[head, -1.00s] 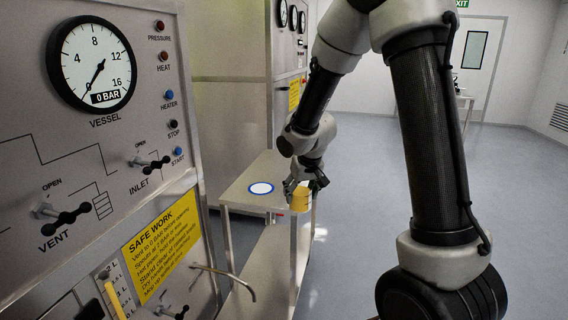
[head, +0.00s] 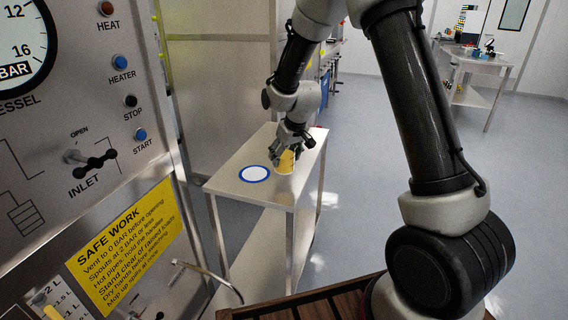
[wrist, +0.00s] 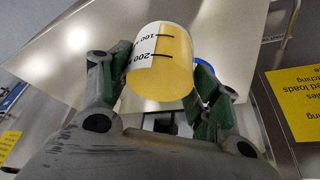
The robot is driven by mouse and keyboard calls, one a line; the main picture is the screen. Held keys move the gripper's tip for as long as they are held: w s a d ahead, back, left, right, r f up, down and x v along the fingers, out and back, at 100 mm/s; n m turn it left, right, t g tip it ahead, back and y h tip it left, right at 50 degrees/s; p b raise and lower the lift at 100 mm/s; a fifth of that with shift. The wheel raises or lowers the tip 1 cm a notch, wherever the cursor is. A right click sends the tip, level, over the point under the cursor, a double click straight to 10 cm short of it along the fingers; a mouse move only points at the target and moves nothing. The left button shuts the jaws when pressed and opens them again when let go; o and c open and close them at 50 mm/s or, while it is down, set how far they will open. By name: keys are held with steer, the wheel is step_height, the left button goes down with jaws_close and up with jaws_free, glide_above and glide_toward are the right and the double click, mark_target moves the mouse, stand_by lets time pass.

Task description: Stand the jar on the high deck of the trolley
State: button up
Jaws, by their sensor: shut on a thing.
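The jar (head: 286,163) is a small clear pot with yellow contents. In the wrist view the jar (wrist: 168,75) shows a white label marked 100 and 200. My gripper (head: 288,152) is shut on it, with a green-padded finger on each side in the wrist view (wrist: 165,90). The trolley's high deck (head: 262,146) is pale metal. A white disc with a blue rim (head: 255,174) lies on it, just left of the jar. The jar is over the deck near its right side. I cannot tell whether its base touches the deck.
The vessel's control panel (head: 120,130) with valve handles and a yellow safety sign stands close on the left. A bent spout pipe (head: 208,275) reaches out low toward the trolley. A brown slatted surface (head: 300,308) is at the bottom. Open floor lies to the right.

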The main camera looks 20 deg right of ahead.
mark_target(285, 165)
steer(key=shift+f, duration=1.9)
steer(key=shift+f, duration=0.2)
steer(key=o, duration=1.1)
